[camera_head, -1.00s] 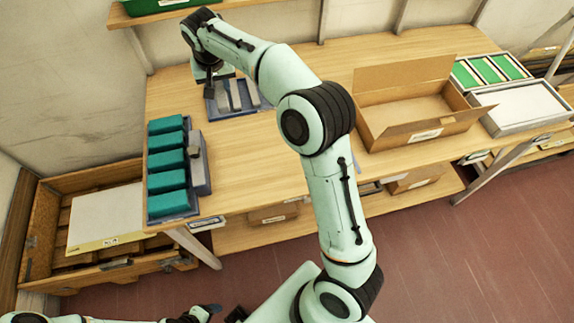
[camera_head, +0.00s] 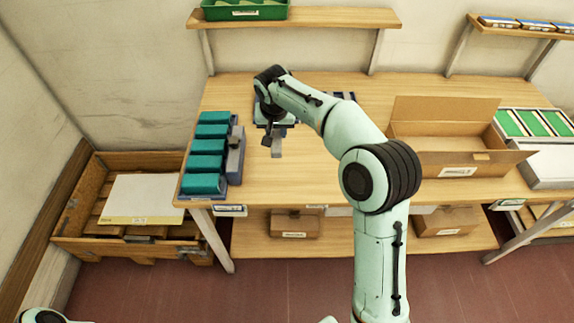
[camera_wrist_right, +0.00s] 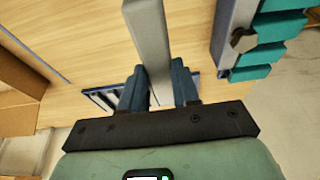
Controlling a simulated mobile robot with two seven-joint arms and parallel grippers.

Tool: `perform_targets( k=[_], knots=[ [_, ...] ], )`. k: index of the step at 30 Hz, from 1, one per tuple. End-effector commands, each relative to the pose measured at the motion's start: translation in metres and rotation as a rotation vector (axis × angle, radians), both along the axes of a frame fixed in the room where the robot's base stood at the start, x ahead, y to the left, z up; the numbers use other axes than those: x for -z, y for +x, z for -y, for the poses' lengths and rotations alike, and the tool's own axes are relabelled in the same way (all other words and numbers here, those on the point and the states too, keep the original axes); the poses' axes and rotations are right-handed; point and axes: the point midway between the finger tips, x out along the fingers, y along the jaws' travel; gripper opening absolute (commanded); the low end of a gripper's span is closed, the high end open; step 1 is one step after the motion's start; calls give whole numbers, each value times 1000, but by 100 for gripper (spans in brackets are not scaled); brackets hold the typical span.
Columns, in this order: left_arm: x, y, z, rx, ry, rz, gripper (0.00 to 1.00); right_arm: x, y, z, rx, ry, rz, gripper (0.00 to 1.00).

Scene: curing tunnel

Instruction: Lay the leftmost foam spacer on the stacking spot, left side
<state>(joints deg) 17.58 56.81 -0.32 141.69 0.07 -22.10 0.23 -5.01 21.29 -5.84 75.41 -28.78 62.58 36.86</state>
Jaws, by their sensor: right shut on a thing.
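My right gripper (camera_head: 272,133) hangs over the table's left part, just right of the rack of teal blocks. It is shut on a grey bar-shaped foam spacer (camera_head: 278,147). In the right wrist view the spacer (camera_wrist_right: 150,40) stands out between the two blue fingers (camera_wrist_right: 160,88). A dark blue tray (camera_wrist_right: 92,95) with pale bars lies beyond the fingers there; in the head view my arm mostly hides it. I cannot make out a marked stacking spot. My left gripper is not in view.
The rack of teal blocks (camera_head: 206,158) stands at the table's left edge, with a grey bar along its right side. An open cardboard box (camera_head: 445,135) stands right of my arm. A shelf (camera_head: 310,17) runs above the back. Bare wood lies in front of the gripper.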

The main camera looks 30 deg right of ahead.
Motion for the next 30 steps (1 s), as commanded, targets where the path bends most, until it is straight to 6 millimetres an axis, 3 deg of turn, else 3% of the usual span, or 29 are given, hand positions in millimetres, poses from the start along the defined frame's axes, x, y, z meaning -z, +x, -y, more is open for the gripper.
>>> perform_targets(
  k=[1,3,9,17,24,30],
  knots=[
    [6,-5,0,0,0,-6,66,20,-2,0,-1,0,-8,2],
    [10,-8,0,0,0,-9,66,38,-2,0,0,0,-7,2],
    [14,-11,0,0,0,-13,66,79,-1,0,0,1,-3,2],
    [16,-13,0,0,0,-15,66,102,-1,0,0,0,-2,2],
    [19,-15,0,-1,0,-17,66,142,-1,0,0,0,-2,2],
    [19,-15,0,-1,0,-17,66,149,0,0,1,1,1,2]
  ],
)
